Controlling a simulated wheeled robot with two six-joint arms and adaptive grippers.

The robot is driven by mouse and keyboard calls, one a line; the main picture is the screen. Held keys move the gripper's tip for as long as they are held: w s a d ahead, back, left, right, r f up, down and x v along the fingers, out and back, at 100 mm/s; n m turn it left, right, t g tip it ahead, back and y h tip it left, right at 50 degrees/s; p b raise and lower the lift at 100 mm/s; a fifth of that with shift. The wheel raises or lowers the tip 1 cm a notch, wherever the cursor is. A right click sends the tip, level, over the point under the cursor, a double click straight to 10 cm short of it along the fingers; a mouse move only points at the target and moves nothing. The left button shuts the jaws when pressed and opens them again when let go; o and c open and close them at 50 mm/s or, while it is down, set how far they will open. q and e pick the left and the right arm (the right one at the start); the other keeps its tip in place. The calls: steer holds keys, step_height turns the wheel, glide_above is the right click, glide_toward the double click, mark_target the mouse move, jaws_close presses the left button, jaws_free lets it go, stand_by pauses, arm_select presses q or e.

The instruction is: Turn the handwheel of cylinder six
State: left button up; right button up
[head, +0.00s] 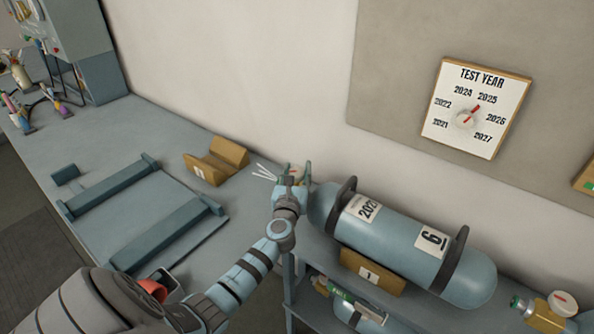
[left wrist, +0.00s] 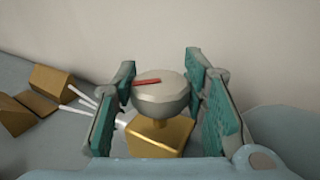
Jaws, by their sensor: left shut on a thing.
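Cylinder six (head: 392,245) is a pale blue tank lying on its side, with a "6" label, a year label and dark bands. Its valve end points left, toward my left gripper (head: 292,176). In the left wrist view, the handwheel (left wrist: 160,95) is a round whitish knob with a red mark on top, on a brass valve body (left wrist: 158,138). The green-padded fingers of my left gripper (left wrist: 165,100) stand on both sides of the handwheel, shut on it. In the head view the gripper mostly hides the wheel. My right gripper is not in view.
A wooden cradle (head: 216,160) and a blue-green frame (head: 110,188) are on the bench. Thin white sticks (head: 264,172) lie by the gripper. A test-year dial (head: 476,108) hangs on the wall. Another brass valve (head: 546,310) is at lower right.

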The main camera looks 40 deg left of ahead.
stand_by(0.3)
arm_select(q)
steer(key=o, duration=1.2)
steer(key=v, duration=1.2)
steer(key=shift+w+d+r, duration=0.1)
steer(key=shift+d, duration=0.15)
steer(key=shift+n, duration=0.3)
